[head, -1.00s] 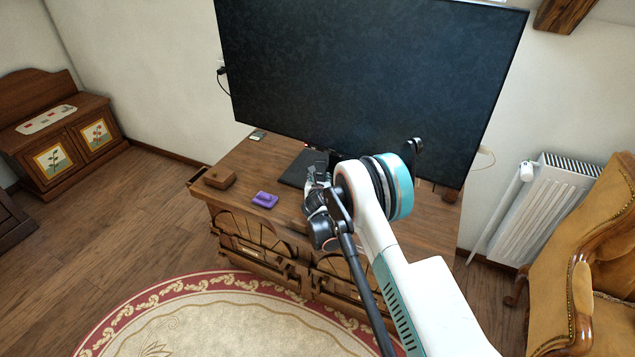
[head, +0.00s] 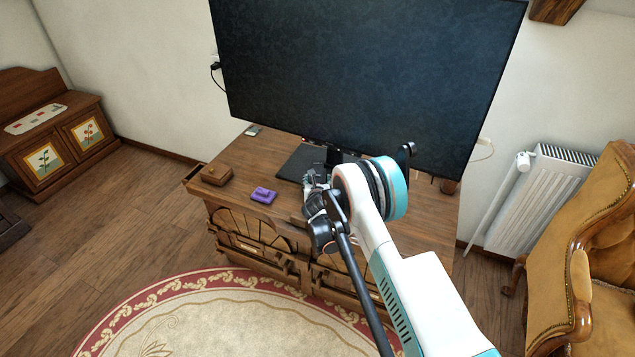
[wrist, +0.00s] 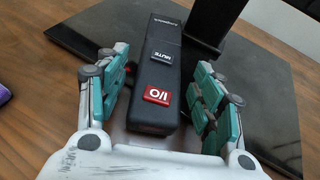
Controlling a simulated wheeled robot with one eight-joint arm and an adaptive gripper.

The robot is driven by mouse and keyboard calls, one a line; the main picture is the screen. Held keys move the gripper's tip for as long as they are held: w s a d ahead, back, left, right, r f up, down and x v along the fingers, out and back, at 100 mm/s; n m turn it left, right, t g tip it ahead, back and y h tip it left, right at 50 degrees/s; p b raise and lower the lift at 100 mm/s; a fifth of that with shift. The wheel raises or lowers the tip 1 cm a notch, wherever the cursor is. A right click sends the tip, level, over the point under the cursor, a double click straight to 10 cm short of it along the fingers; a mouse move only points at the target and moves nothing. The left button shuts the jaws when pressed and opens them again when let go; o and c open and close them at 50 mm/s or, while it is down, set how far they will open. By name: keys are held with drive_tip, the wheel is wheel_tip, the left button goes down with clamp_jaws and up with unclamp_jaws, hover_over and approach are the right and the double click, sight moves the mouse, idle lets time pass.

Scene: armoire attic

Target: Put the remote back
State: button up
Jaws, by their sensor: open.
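The remote (wrist: 162,75) is a black bar with a red power button and a dark mute button. In the wrist view it lies lengthwise between the two fingers of my gripper (wrist: 168,95). The gripper is open, with a small gap showing on each side of the remote. The remote is over or on the black base of the television stand (wrist: 255,80); I cannot tell whether it touches. In the head view my gripper (head: 312,185) is above the wooden cabinet (head: 240,165), in front of the television (head: 365,70), and the remote is hidden behind my arm.
A purple object (head: 263,195) and a brown wooden box (head: 216,175) are on the cabinet top, left of my gripper. A small flat item (head: 253,131) lies at the back left. An armchair (head: 575,270) and a radiator (head: 540,200) stand to the right.

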drive_tip(key=shift+r, duration=0.1)
drive_tip(key=p+v, duration=0.3)
drive_tip(key=v, duration=0.9)
drive_tip(key=shift+a+r+p, duration=0.1)
drive_tip(key=shift+p, duration=0.2)
drive_tip(key=d+r+m+g+h, duration=0.1)
drive_tip(key=d+r+m, duration=0.35)
drive_tip(key=r, duration=0.45)
drive_tip(key=d+r+m+g, duration=0.1)
drive_tip(key=d+r+m, duration=0.3)
drive_tip(key=r, duration=0.5)
drive_tip(key=s+d+r+m+g, duration=0.1)
drive_tip(key=s+d+r+m, duration=0.35)
drive_tip(key=r, duration=0.25)
drive_tip(key=s+d+r+m, duration=0.3)
drive_tip(key=s+r+m, duration=0.2)
drive_tip(key=r, duration=0.1)
drive_tip(key=s+d+r+m+g, duration=0.1)
drive_tip(key=s+d+r+m, duration=0.2)
drive_tip(key=s+m, duration=0.35)
drive_tip(key=s+d+r+m+g, duration=0.1)
drive_tip(key=s+d+r+m, duration=0.25)
drive_tip(key=s, duration=0.55)
drive_tip(key=s+d+f+m+g, duration=0.1)
drive_tip(key=s+m, duration=0.7)
drive_tip(key=s, duration=0.9)
drive_tip(key=shift+s+d+f+m+g, duration=0.2)
drive_tip(key=shift+s+d+m+g, duration=0.15)
drive_tip(key=shift+d, duration=0.2)
